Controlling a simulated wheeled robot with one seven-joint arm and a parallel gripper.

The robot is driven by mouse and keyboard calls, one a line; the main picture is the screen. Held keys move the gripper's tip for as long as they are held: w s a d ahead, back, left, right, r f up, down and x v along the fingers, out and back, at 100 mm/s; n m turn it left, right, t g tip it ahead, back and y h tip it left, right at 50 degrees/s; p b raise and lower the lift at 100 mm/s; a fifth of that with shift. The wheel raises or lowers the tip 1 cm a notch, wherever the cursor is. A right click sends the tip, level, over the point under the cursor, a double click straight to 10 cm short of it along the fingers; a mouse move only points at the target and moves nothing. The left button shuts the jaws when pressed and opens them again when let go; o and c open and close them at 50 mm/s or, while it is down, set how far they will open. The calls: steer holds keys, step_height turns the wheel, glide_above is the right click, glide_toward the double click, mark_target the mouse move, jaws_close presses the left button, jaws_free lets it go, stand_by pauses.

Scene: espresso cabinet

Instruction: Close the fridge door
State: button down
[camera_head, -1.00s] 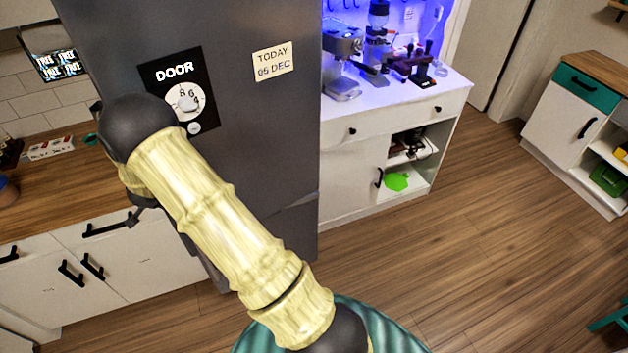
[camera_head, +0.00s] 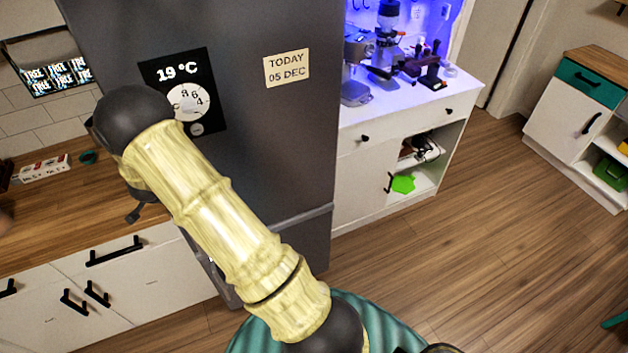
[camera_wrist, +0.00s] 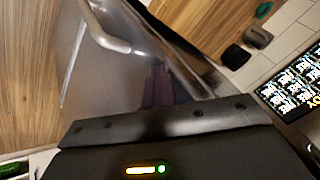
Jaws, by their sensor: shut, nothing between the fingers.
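The tall grey fridge (camera_head: 260,130) stands upright behind my arm in the head view. Its black display panel (camera_head: 182,90) reads 19 °C, above a white dial. The front looks flush, with a seam near its lower part; no open gap shows. In the wrist view a shiny grey fridge surface (camera_wrist: 110,85) with a curved metal handle (camera_wrist: 108,36) lies ahead of my gripper (camera_wrist: 165,128). The gripper's dark body fills the bottom of that view. It is shut and holds nothing. Its fingertips are not clearly visible, and I cannot tell whether it touches the fridge.
A wooden counter (camera_head: 60,215) with white cupboards is on the left. A white cabinet (camera_head: 365,180) with coffee machines stands right of the fridge. Wooden floor (camera_head: 460,250) is open to the right. A teal-drawer cabinet (camera_head: 565,130) is at far right.

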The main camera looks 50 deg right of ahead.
steer(key=shift+w+d+r, duration=0.35)
steer(key=shift+w+r, duration=0.15)
steer(key=shift+w, duration=0.05)
steer(key=shift+d+r, duration=0.1)
steer(key=s+a+r+p, duration=0.1)
steer(key=s+a+r, duration=0.5)
steer(key=s+a, duration=0.1)
steer(key=shift+s+a+r+p, duration=0.3)
steer(key=shift+a+r, duration=0.05)
stand_by(0.5)
